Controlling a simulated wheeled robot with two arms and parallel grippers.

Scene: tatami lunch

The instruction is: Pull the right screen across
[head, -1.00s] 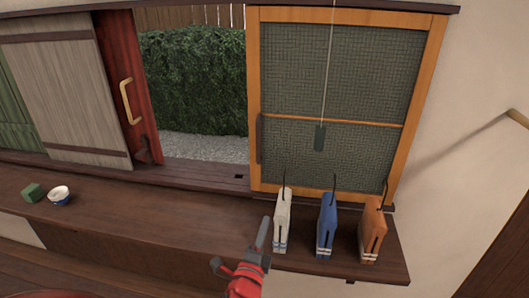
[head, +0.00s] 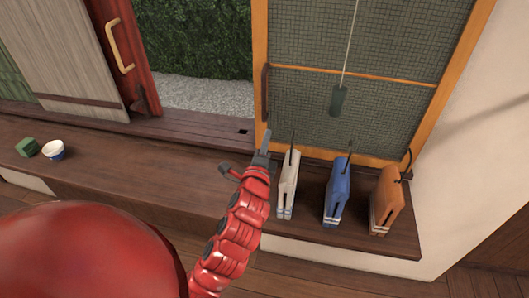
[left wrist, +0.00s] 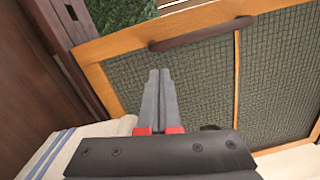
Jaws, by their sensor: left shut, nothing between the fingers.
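The right screen (head: 350,105) is an orange wooden frame with dark mesh and a thin crossbar. It stands on the right of the opening. Its dark upright handle (head: 265,92) is on its left stile. The handle also shows in the left wrist view (left wrist: 200,33), across the top. My left gripper (head: 266,138) is shut and empty, just below the handle in the picture. In the left wrist view its closed fingertips (left wrist: 159,75) point toward the screen and appear apart from the handle. My right gripper is not in view.
White (head: 288,185), blue (head: 337,193) and orange (head: 386,200) upright items with hooks stand on the wooden ledge (head: 180,180). A dark weight (head: 338,101) hangs on a cord before the screen.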

